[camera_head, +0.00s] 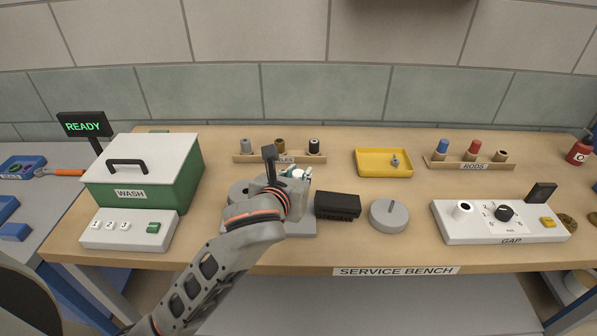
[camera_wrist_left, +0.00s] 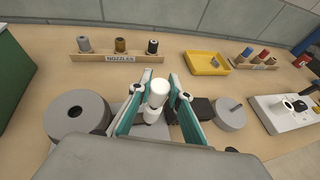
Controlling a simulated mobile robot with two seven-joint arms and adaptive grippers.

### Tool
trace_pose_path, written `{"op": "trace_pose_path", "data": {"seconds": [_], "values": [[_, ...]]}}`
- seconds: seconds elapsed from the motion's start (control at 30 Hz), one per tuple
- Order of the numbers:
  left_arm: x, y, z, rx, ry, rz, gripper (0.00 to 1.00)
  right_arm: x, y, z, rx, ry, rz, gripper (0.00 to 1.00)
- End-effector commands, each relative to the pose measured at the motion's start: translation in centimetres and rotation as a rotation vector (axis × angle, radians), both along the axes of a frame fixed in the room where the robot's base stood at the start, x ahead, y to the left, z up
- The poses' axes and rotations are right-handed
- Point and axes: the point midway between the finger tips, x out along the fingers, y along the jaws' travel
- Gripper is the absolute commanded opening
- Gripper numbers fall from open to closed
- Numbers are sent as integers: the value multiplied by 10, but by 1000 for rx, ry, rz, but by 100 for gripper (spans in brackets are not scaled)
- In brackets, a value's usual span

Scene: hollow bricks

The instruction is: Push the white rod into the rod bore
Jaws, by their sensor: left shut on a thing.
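My left gripper (camera_head: 296,174) is over the grey base plate (camera_head: 300,228) at the middle of the bench. In the left wrist view its two teal-padded fingers (camera_wrist_left: 158,106) are shut on a white cylinder (camera_wrist_left: 157,90), which appears to be the white rod. A second white round part shows just below it; I cannot tell whether they are one piece. The rod bore cannot be made out; the gripper and wrist hide much of the plate. A grey cylinder with a dark hole (camera_wrist_left: 76,113) is left of the fingers. My right gripper is not in view.
A black block (camera_head: 337,205) and a grey disc with a peg (camera_head: 389,216) are right of the gripper. Behind are the nozzle rack (camera_head: 258,159), yellow tray (camera_head: 372,168) and rod rack (camera_head: 461,166). The green wash box (camera_head: 180,185) is left, the gap unit (camera_head: 455,232) right.

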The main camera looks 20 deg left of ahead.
Motion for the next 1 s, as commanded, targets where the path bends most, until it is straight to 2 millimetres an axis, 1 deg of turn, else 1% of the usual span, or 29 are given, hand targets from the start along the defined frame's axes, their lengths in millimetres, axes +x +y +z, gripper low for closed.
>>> {"op": "trace_pose_path", "data": {"seconds": [0.87, 0.9, 0.93, 1.0], "values": [[0, 0, -20, 1, 1, 1, 0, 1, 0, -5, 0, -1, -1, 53], [0, 0, -20, 0, 1, 1, 29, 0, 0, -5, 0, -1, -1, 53], [0, 0, -20, 0, 1, 1, 37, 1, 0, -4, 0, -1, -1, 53], [0, 0, -19, 0, 1, 1, 38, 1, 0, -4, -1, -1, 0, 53]]}}
